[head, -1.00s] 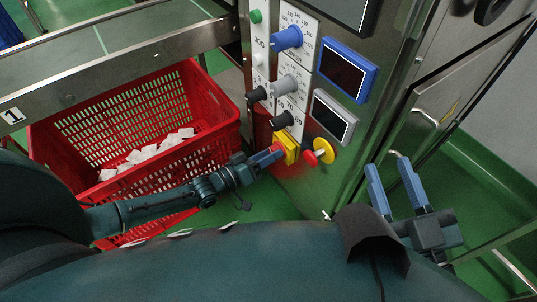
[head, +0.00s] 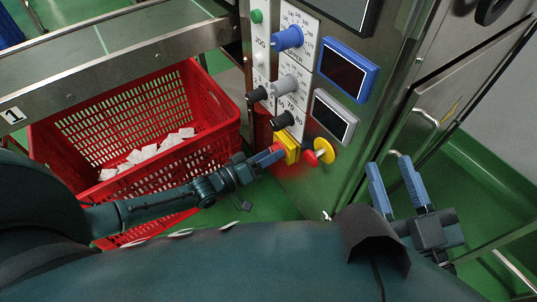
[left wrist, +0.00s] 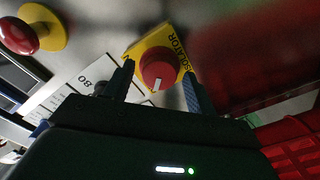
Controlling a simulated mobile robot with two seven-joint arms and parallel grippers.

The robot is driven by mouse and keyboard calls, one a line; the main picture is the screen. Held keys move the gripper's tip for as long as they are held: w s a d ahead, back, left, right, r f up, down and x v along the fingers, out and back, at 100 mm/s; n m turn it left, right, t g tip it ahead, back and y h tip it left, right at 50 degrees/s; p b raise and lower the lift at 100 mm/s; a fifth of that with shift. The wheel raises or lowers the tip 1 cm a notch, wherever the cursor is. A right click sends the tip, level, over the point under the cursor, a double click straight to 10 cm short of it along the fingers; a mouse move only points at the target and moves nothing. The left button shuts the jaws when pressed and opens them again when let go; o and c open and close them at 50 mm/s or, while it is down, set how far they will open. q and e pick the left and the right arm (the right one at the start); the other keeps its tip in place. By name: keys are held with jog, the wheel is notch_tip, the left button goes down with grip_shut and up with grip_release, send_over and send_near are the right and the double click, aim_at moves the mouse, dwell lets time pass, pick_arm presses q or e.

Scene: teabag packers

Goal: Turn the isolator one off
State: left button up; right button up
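The isolator is a red rotary knob on a yellow plate (head: 291,143), low on the steel machine's control panel in the head view. In the left wrist view the red knob (left wrist: 158,68) shows a white mark at its lower edge, and the plate reads "ISOLATOR". My left gripper (head: 268,156) is at the knob, with its blue fingers apart on either side of it. I cannot tell whether they touch it. In the head view the fingers partly hide the knob. My right gripper (head: 392,187) is open and empty, low at the right beside the machine.
A red and yellow emergency button (head: 320,152) sits just right of the isolator. Black, grey and blue dials (head: 287,38) and two small screens (head: 346,73) are above. A red crate (head: 60,150) with white teabags (head: 150,151) stands at the left, close to my left arm.

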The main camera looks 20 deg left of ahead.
pick_arm(q)
jog(key=p+v, duration=0.3)
jog(key=v, duration=1)
jog(key=shift+p, duration=0.3)
pick_arm(e)
jog(key=shift+d+f+n+h, duration=0.25)
jog(key=shift+d+n+h, duration=0.15)
jog(key=shift+r, duration=0.15)
